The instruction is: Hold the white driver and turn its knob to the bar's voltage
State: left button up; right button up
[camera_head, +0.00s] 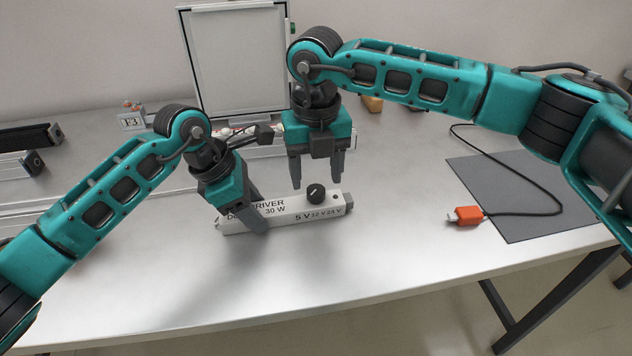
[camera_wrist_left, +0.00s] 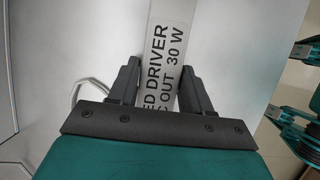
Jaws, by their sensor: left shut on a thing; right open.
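The white driver (camera_head: 283,219) lies on the bench, printed "DRIVER 30 W" and "5 V 12 V 24 V". Its black knob (camera_head: 316,193) with a white pointer line stands near the right end. My left gripper (camera_head: 258,219) is shut across the driver's left part; in the left wrist view both fingers flank the driver (camera_wrist_left: 172,38), whose label reads "ED DRIVER" and "OUT 30 W". My right gripper (camera_head: 316,175) is open and empty, fingers pointing down just above and around the knob's left side. I cannot read any voltage on a bar.
A white framed panel (camera_head: 237,62) stands at the back. A grey mat (camera_head: 530,190) lies at right, with an orange connector (camera_head: 465,215) and black cable beside it. A small "F3" sign (camera_head: 131,121) and dark bars (camera_head: 28,136) are at left. The bench front is clear.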

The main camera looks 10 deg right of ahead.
aim_at(316, 189)
jog(key=shift+f, duration=1.55)
jog(key=c, duration=1)
